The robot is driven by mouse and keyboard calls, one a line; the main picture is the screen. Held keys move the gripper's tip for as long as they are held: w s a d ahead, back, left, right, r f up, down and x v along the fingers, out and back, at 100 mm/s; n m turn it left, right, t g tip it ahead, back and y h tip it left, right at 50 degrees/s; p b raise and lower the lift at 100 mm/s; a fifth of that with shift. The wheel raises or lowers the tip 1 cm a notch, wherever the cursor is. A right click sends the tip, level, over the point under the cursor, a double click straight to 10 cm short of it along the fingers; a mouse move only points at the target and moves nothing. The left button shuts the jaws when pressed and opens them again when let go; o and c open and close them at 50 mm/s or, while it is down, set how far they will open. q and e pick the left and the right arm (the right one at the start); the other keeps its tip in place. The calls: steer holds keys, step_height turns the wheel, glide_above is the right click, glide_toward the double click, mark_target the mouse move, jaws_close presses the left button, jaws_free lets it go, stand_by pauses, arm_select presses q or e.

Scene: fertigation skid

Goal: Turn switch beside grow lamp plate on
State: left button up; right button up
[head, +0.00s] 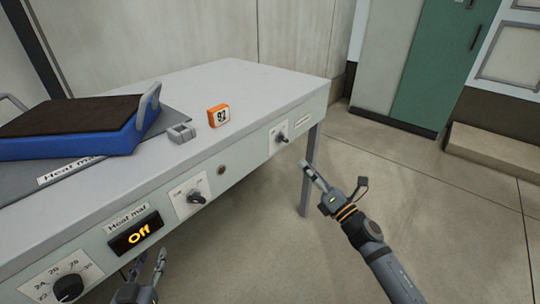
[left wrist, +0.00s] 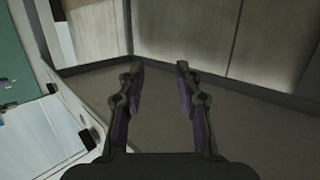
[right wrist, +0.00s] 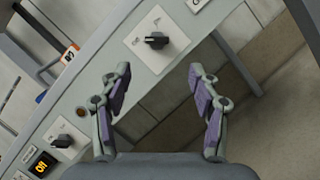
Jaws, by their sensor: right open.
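A black rotary switch (head: 282,138) on a white square plate sits near the right end of the bench's front panel. A small label plate (head: 296,118) is just right of it, its text too small to read. In the right wrist view the switch (right wrist: 156,40) is upper centre, ahead of the fingers, with the label plate's corner (right wrist: 196,5) at the top edge. My right gripper (head: 309,170) is open and empty, apart from the switch, to its lower right in the head view. My left gripper (head: 150,268) is low by the panel; its fingers (left wrist: 159,68) are open and empty.
A second switch (head: 196,197), a "Heat mat" display (head: 136,233) reading Off and a dial (head: 68,288) line the panel leftward. An orange tag (head: 218,115), grey block (head: 181,133) and blue tray (head: 60,145) are on top.

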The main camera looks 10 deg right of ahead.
steer(key=p, duration=0.3)
glide_toward(286, 141)
steer(key=x, duration=0.7)
steer(key=shift+w+a+r, duration=0.25)
steer(key=shift+w+a, duration=0.05)
steer(key=shift+w, duration=0.3)
arm_select(q)
steer(key=s+d+f+g, duration=0.1)
steer(key=s+f+g, duration=0.9)
steer(key=s+f, duration=0.6)
steer(key=shift+f+g, duration=0.4)
steer(key=shift+f, duration=0.05)
steer(key=shift+d, duration=0.1)
